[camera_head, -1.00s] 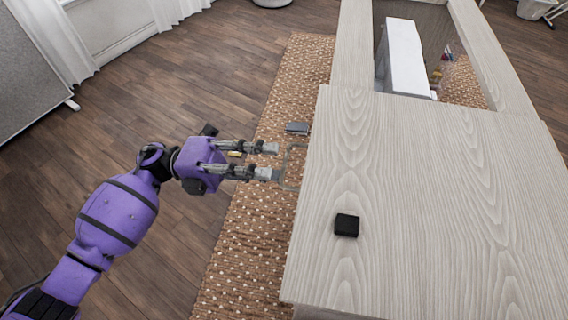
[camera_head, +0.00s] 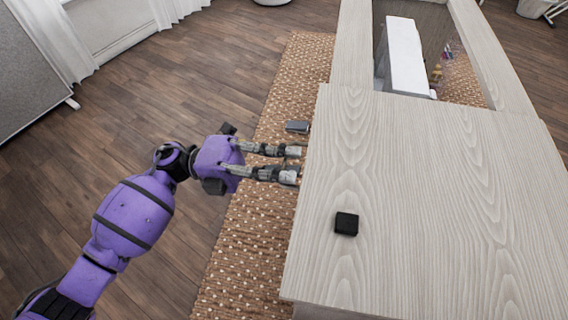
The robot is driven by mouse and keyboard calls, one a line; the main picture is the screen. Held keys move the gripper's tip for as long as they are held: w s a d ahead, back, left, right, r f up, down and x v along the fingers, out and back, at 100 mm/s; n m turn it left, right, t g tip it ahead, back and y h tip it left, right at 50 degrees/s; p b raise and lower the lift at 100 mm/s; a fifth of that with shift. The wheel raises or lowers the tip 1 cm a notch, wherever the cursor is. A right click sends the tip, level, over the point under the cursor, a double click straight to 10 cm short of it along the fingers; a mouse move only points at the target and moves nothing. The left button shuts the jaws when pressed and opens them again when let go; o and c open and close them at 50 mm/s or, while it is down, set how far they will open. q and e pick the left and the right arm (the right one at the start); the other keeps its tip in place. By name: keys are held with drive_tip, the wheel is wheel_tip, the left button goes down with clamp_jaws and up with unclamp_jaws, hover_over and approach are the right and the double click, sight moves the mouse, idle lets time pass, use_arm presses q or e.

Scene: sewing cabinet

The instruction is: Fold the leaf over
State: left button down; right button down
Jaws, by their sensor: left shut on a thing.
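The leaf (camera_head: 430,190) is a pale wood-grain panel lying flat at the right of the head view. A thin metal loop handle sits at its left edge, mostly hidden by my fingers. My left gripper (camera_head: 292,163) reaches in from the left and is shut on the handle, its fingertips close against the leaf's edge. My right gripper is not in view.
A small black block (camera_head: 346,223) lies on the leaf. Behind the leaf is a cabinet opening with a white sewing machine (camera_head: 405,58) in it. A grey object (camera_head: 298,126) shows beside the edge, above a brown dotted rug (camera_head: 240,240).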

use_arm(q)
drive_tip(key=shift+r, duration=0.1)
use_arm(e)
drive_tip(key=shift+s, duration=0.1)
